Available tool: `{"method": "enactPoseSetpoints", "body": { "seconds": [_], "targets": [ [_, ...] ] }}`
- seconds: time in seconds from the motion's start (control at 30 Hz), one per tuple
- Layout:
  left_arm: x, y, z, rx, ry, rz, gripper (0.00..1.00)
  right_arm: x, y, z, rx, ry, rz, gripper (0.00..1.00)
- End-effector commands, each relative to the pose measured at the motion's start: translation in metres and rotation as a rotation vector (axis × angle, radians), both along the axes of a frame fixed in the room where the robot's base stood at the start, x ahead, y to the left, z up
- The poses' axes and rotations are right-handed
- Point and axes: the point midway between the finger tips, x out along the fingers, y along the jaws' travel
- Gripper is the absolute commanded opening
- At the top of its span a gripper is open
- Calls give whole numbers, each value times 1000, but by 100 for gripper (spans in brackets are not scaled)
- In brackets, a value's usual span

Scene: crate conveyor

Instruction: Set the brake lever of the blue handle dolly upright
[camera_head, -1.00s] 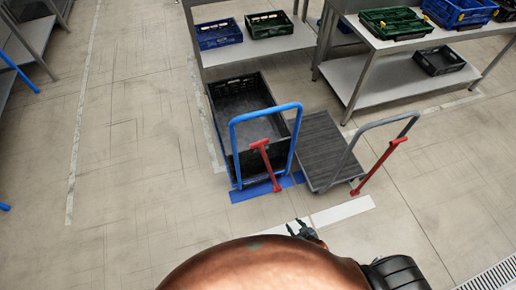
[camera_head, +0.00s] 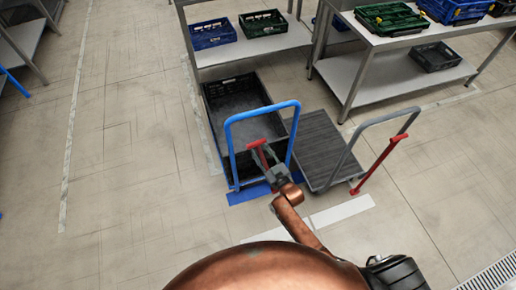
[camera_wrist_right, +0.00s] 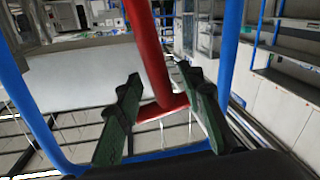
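The blue handle dolly (camera_head: 230,140) stands mid-view in the head view, with a black crate (camera_head: 208,100) on it. Its red brake lever (camera_head: 257,146) leans at a tilt by the handle, its crossbar end up; its lower part is hidden behind my gripper. My right gripper (camera_head: 266,165) is at the lever. In the right wrist view, the red lever (camera_wrist_right: 147,45) runs between the two open green fingers (camera_wrist_right: 158,85), with a visible gap on each side. The blue handle (camera_wrist_right: 232,50) frames the gripper there. My left gripper is not in view.
A grey handle dolly (camera_head: 318,145) with its own red lever (camera_head: 380,165) stands close on the right. Shelves (camera_head: 260,42) and a table (camera_head: 400,35) with crates stand behind. The floor on the left is clear.

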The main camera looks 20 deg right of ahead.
Motion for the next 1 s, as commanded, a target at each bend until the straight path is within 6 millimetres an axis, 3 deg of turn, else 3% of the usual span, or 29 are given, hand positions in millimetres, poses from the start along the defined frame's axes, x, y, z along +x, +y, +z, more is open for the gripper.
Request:
{"method": "enactPoseSetpoints", "body": {
  "seconds": [0.17,0.47,1.0],
  "targets": [
    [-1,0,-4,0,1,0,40,14,3,-1,0,2,0,35],
    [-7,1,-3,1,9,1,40,16,3,-1,-1,2,0,35],
    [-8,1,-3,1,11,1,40,16,3,-1,0,2,0,0]
  ]
}}
